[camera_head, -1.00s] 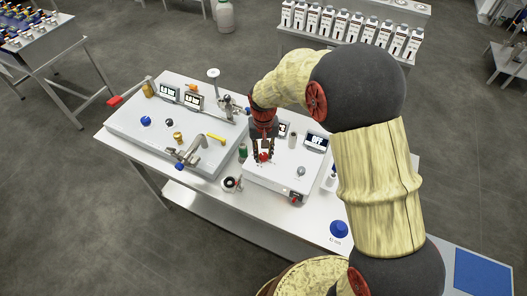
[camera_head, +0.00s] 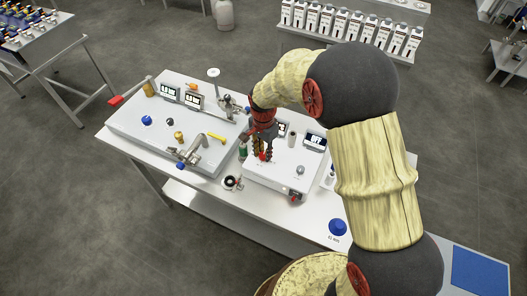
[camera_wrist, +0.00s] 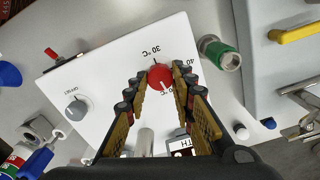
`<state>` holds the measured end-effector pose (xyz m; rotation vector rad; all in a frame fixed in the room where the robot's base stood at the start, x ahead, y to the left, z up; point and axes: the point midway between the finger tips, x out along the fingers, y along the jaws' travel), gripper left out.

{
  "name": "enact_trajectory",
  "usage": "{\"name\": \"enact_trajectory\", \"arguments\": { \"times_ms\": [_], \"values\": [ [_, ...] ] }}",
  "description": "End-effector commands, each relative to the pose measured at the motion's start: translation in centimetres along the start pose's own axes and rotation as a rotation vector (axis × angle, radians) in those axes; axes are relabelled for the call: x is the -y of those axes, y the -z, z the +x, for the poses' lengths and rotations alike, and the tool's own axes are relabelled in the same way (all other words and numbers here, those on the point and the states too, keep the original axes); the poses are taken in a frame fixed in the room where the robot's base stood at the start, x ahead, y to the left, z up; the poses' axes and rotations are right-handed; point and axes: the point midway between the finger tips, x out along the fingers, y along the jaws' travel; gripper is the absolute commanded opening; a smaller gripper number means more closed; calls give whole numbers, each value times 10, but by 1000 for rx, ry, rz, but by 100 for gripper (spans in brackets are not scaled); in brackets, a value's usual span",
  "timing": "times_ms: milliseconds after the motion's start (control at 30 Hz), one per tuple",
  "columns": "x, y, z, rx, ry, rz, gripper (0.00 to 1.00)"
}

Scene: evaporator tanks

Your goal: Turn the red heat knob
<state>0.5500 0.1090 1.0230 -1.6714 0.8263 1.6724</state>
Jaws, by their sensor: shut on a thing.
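The red heat knob (camera_wrist: 160,77) is on top of a white control box (camera_wrist: 108,62), beside printed "30 °C" and "40" marks. It also shows as a small red spot in the head view (camera_head: 263,157). My gripper (camera_wrist: 161,80) points down at the box, with one finger on each side of the knob, shut on it. In the head view, my gripper (camera_head: 262,155) is over the box's left part.
A grey offset knob (camera_wrist: 77,109) and a red switch (camera_wrist: 52,53) are on the same box. A green-capped vial (camera_wrist: 222,58) stands close beside it. A white sink unit (camera_head: 150,135) with a metal tap is to the left. A blue knob (camera_head: 338,227) is near the table's front right.

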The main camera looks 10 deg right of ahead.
Motion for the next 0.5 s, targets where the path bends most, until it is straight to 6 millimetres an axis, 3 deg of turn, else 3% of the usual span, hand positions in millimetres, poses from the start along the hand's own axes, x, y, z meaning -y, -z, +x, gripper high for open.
{"name": "enact_trajectory", "arguments": {
  "times_ms": [500],
  "values": [
    [2, 1, -1, -2, 4, 140, 0]
  ]
}}
